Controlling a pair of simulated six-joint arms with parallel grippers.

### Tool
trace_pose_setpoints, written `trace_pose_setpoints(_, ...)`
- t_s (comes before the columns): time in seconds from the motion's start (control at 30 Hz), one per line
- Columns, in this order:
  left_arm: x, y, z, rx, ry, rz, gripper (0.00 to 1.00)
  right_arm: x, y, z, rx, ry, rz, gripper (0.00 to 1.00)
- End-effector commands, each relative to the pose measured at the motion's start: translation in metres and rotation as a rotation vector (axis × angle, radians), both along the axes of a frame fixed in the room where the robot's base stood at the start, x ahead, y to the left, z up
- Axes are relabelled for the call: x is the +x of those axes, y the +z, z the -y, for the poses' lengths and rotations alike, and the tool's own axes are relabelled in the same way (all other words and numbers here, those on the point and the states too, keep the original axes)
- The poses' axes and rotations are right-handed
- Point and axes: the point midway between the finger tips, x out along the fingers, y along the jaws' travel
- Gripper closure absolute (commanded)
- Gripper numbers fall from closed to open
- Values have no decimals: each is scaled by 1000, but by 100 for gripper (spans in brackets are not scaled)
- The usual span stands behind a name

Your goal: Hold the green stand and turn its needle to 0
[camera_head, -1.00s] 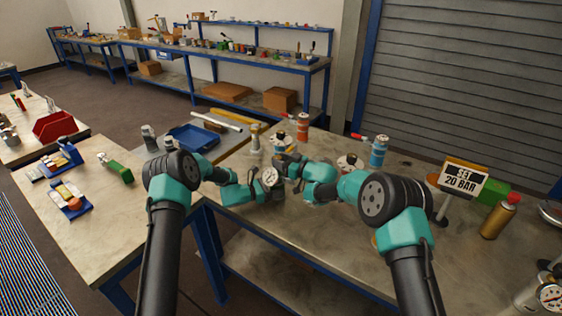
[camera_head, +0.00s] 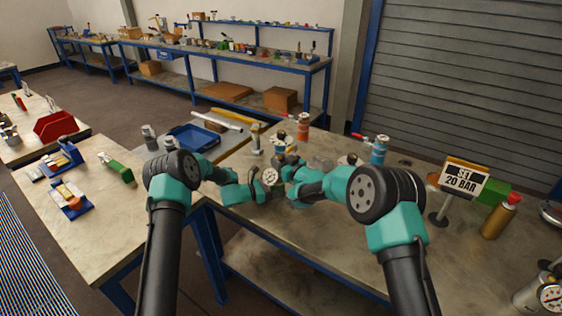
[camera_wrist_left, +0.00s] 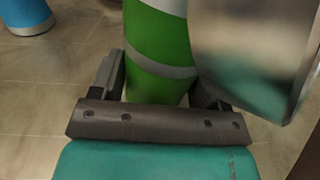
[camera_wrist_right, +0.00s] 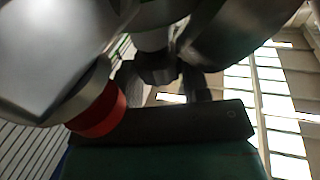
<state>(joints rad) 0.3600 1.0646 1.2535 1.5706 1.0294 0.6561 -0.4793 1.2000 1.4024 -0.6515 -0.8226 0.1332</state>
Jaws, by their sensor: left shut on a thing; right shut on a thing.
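The green stand (camera_wrist_left: 160,80), with a pale grey band, fills the middle of the left wrist view. My left gripper (camera_wrist_left: 165,82) is shut on it. A shiny metal body (camera_wrist_left: 250,40) sits beside it there. In the head view a round white dial (camera_head: 269,176) faces me, between my left gripper (camera_head: 259,189) and my right gripper (camera_head: 284,172). The needle is too small to read. In the right wrist view my right gripper (camera_wrist_right: 180,85) is shut on a dark part (camera_wrist_right: 180,40), mostly hidden, near a red ring (camera_wrist_right: 100,115).
A sign (camera_head: 463,178) reading "SET 20 BAR" stands at the right. A blue vessel (camera_head: 379,150) and an orange vessel (camera_head: 303,127) stand behind the grippers. A gold canister (camera_head: 500,217) and another gauge (camera_head: 549,296) are further right. The front of the bench (camera_head: 330,240) is clear.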

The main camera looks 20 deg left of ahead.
Motion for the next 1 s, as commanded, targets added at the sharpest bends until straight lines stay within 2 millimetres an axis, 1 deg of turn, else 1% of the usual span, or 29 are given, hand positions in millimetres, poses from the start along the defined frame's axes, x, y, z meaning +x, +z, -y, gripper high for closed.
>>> trace_pose_setpoints(0.03,0,0,1,0,-2,1,50,-2,2,-2,2,-28,2,80)
trace_pose_setpoints(0.6,0,0,1,0,-3,1,50,-5,2,-6,1,-374,3,81)
trace_pose_setpoints(0.8,0,0,1,0,-3,1,50,-5,2,-6,3,-450,3,81)
trace_pose_setpoints(1.0,0,0,1,1,-2,1,50,-6,2,-6,1,-487,2,81)
